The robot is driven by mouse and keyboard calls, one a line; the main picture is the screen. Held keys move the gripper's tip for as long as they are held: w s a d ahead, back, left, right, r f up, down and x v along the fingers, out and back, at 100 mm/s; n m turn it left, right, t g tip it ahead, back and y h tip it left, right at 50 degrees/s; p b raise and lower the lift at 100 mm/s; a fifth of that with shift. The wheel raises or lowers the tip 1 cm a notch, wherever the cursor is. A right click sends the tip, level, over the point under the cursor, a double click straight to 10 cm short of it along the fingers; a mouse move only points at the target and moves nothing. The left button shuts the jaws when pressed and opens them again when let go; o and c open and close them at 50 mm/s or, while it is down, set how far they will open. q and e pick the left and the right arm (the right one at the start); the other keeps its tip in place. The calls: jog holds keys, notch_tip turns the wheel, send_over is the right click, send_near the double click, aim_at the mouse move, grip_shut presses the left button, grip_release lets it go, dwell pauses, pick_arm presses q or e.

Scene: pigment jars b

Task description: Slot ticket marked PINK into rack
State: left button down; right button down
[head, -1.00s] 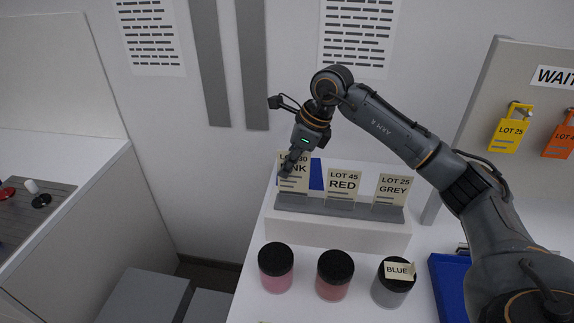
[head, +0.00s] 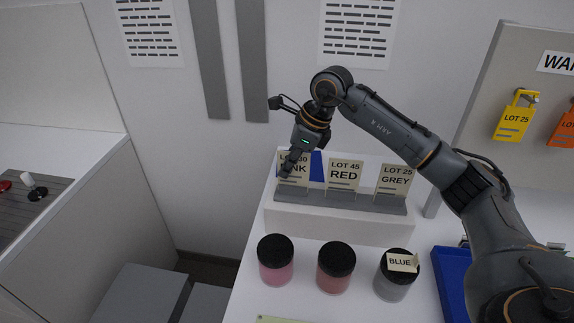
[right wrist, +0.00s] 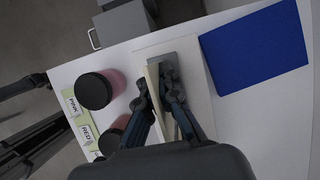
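The cream ticket marked LOT 30 PINK (head: 293,177) stands upright at the left end of the grey rack (head: 350,202). Its lower edge is at the rack's left slot; I cannot tell how deep it sits. My right gripper (head: 288,168) is shut on this ticket and covers part of its lettering. In the right wrist view the fingers (right wrist: 157,88) have the ticket's thin edge between them, over the rack (right wrist: 182,68). The tickets LOT 45 RED (head: 344,175) and LOT 25 GREY (head: 394,180) stand in the rack to the right.
A pink jar (head: 276,260), a red jar (head: 335,268) and a grey jar (head: 396,274) stand in front of the rack. A BLUE label (head: 402,262) shows at the grey jar. A blue tray (head: 452,285) is at right; a flat blue thing (head: 316,164) lies behind the rack.

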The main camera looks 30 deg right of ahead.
jog(key=shift+f, duration=0.2)
jog(key=c, duration=1.4)
grip_release()
jog(key=shift+c, duration=0.2)
jog(key=shift+r+p, duration=1.8)
jog(key=shift+r, duration=1.2)
